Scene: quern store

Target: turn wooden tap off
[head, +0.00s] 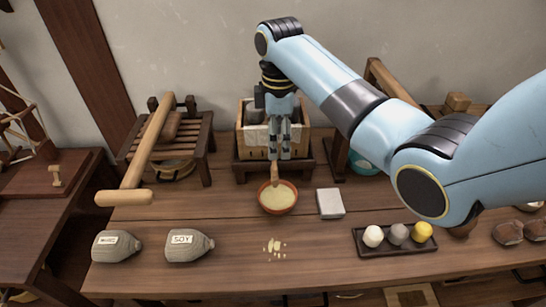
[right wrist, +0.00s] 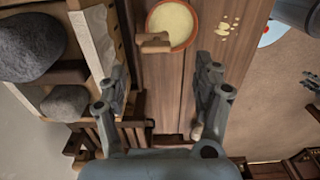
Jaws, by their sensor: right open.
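The wooden tap (head: 274,174) is a small light-brown piece at the front of a cloth-lined wooden box (head: 242,142). It shows over the edge of a bowl (head: 291,208) of pale yellow contents. In the right wrist view the tap (right wrist: 154,43) lies ahead of the fingers, left of the middle. My right gripper (head: 279,151) points down in front of the box, just above and behind the tap in the picture. It is open and empty, its fingers (right wrist: 165,88) wide apart. Whether the tap is running I cannot tell. My left gripper is out of view.
Yellow crumbs (head: 274,246) lie before the bowl. A grey block (head: 330,203) is at its right, then a tray (head: 372,251) of balls. Dark stones (right wrist: 30,48) sit in the box.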

